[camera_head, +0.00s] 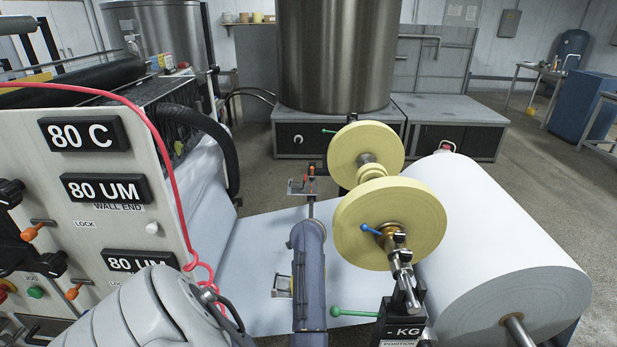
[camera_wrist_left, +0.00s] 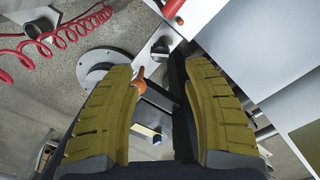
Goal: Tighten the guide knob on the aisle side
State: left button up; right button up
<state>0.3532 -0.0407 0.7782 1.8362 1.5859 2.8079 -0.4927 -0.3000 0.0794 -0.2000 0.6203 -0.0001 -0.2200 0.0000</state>
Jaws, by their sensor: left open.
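In the left wrist view, my left gripper (camera_wrist_left: 160,72) is open, with a wide gap between its two yellow pads. An orange knob (camera_wrist_left: 138,82) shows in the gap, beside the inner edge of the left pad; I cannot tell whether they touch. A small bracket with a yellowish plate (camera_wrist_left: 145,132) shows below it. In the head view, the near bracket (camera_head: 282,288) shows left of a long grey-purple shape, and its knob is hidden. The far bracket (camera_head: 299,187) carries an orange-red knob (camera_head: 310,171). My left arm enters at the lower left.
The control panel (camera_head: 92,215) stands left, with a red coiled cable (camera_wrist_left: 68,36) near my gripper. Yellow discs (camera_head: 390,222), a blue lever (camera_head: 371,230), a green-handled lever (camera_head: 355,312) and a large white roll (camera_head: 500,235) stand right. White paper (camera_head: 255,255) spans the middle.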

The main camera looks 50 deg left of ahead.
pick_arm(q)
jog(key=shift+f, duration=3.95)
jog(key=shift+c, duration=0.4)
grip_shut()
